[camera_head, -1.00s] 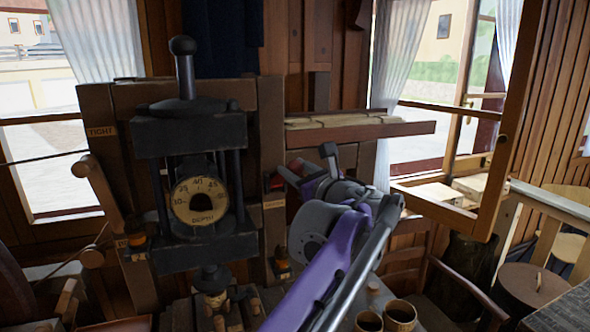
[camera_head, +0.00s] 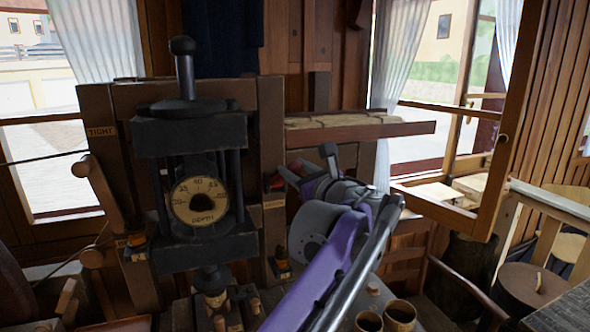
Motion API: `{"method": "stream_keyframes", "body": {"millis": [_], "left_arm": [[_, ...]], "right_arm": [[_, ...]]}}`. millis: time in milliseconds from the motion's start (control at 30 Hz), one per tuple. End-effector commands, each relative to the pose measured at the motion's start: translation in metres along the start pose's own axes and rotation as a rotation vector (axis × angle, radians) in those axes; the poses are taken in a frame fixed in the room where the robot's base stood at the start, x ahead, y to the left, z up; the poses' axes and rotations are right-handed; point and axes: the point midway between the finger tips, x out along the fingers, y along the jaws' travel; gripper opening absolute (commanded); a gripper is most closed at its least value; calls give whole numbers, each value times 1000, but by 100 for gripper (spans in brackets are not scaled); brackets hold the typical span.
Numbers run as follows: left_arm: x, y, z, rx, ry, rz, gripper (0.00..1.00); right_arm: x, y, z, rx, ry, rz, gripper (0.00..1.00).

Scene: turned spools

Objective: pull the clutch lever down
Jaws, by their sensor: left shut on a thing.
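My left gripper (camera_head: 281,179) is at the right post of the press frame, its arm reaching up from the bottom middle. It is shut on a small dark and red piece (camera_head: 270,182) at that post, which I take to be the clutch lever. The fingers and the post edge hide most of it. A small pale label (camera_head: 273,203) is on the post just below. My right gripper is not in view.
A dark press with a round depth dial (camera_head: 199,201) stands left of the gripper. A wooden lever (camera_head: 96,180) sits by the "TIGHT" label at left. A wooden shelf (camera_head: 360,130) juts out above my arm. Two cups (camera_head: 400,315) stand at bottom right.

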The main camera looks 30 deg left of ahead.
Motion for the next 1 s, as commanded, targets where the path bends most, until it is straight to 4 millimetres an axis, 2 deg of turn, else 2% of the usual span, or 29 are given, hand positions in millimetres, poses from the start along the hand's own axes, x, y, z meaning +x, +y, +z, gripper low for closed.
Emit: {"method": "stream_keyframes", "body": {"millis": [267,700,867,1000], "left_arm": [[-3,2,-8,-4,-32,-8,0],[-22,16,-56,-39,-296,-67,0],[-25,20,-72,-55,-392,-87,0],[-26,22,-81,-56,-390,-88,0]], "right_arm": [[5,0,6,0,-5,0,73],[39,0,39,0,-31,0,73],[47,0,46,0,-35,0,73],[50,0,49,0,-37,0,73]]}}
